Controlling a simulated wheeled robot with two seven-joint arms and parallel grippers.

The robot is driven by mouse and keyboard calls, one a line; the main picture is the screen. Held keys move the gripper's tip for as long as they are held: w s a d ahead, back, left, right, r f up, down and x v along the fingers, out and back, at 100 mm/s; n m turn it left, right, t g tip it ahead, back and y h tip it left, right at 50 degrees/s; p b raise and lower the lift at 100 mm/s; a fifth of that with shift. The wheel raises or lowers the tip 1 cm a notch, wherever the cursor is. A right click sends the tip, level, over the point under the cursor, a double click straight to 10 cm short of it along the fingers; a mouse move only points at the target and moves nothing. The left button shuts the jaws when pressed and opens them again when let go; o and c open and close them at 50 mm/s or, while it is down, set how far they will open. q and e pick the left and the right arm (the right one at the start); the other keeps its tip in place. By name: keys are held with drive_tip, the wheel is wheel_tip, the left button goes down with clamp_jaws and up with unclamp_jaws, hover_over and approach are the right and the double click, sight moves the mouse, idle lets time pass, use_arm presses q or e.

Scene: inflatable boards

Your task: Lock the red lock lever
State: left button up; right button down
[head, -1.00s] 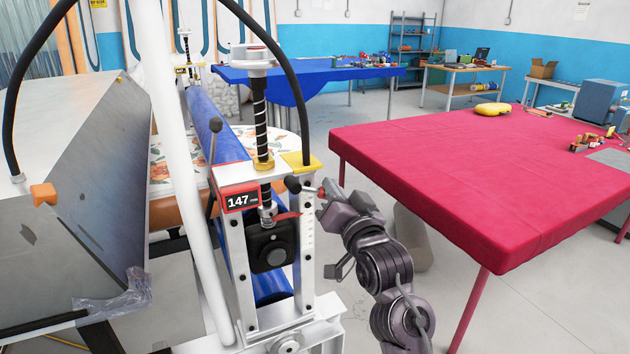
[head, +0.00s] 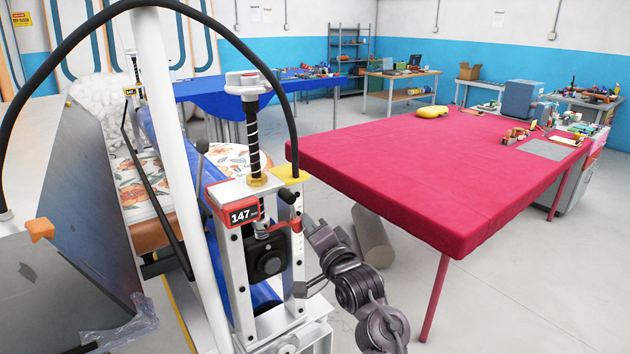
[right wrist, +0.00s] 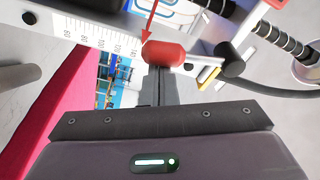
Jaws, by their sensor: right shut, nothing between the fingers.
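The red lock lever (head: 281,228) sits on the roller press frame, below the black-capped pin and beside the threaded screw. In the right wrist view its red knob (right wrist: 164,53) is directly ahead of the fingers, with a thin red rod running up from it. My right gripper (head: 308,226) is shut and empty, at the right side of the frame's post. Its fingertips (right wrist: 158,78) are at the knob, touching or nearly so; I cannot tell which. The knob covers the very tips. My left gripper is not in view.
The press has a red display (head: 243,214) reading 147, a threaded screw (head: 252,150) and a white post. A black hose arches over it. A red-covered table (head: 430,180) stands to the right, with a grey cylinder (head: 372,237) on the floor beside it.

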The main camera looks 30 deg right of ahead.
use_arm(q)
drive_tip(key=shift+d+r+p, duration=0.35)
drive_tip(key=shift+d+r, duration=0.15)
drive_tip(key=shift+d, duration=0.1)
use_arm(e)
drive_tip(key=shift+a+f, duration=0.3)
drive_tip(key=shift+a, duration=0.35)
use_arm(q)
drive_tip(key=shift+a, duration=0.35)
use_arm(e)
drive_tip(key=shift+a+f, duration=0.15)
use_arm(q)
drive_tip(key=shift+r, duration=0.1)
